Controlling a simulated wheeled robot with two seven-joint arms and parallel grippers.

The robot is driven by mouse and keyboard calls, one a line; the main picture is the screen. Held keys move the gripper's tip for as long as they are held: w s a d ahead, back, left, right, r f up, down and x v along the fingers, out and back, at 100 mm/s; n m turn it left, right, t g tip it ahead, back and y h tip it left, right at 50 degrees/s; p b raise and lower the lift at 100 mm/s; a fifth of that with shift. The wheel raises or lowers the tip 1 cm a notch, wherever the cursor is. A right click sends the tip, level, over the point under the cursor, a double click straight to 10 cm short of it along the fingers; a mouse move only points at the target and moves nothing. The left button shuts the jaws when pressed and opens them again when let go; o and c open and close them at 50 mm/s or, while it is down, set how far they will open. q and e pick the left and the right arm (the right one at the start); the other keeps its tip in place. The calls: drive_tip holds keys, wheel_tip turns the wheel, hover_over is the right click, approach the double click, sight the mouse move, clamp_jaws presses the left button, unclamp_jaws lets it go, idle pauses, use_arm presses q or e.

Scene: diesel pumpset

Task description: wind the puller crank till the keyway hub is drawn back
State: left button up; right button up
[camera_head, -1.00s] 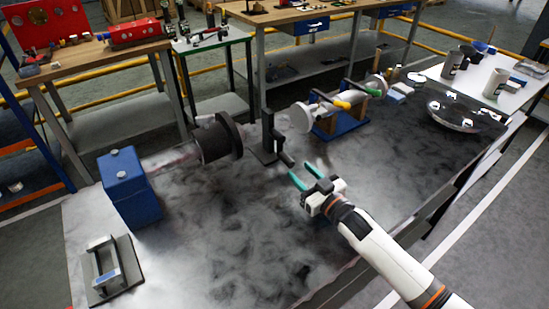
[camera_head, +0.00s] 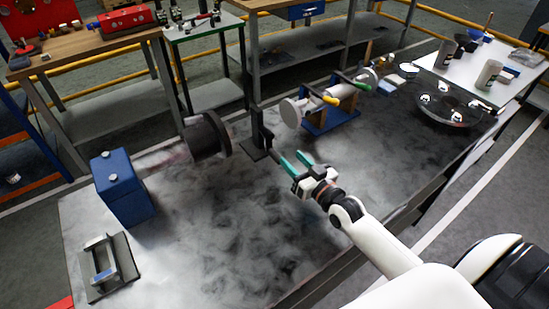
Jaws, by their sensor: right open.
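The puller crank (camera_head: 265,133) is a dark upright arm on a plate, standing near the middle of the bench, with a short dark handle low on its right side. The keyway hub, apparently the thick dark disc (camera_head: 209,136), sits on a shaft to its left. The shaft runs to a blue block (camera_head: 124,188). My right gripper (camera_head: 293,159) has green fingers, is open and empty, and points at the crank from the right. Its near finger is close to the handle; I cannot tell whether they touch. My left gripper is out of view.
A white cylinder on a blue stand (camera_head: 329,119) with yellow and green handles is behind the gripper. A dark tray (camera_head: 447,120) is at the right. A metal handle on a plate (camera_head: 107,268) lies front left. The bench's front middle is clear.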

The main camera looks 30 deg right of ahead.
drive_tip(key=f, duration=0.5)
drive_tip(key=shift+w+f, duration=0.25)
drive_tip(key=shift+f, duration=0.05)
drive_tip(key=w, duration=0.4)
drive_tip(key=w+a, duration=0.1)
drive_tip(key=w, duration=0.2)
drive_tip(key=shift+r, duration=0.15)
clamp_jaws()
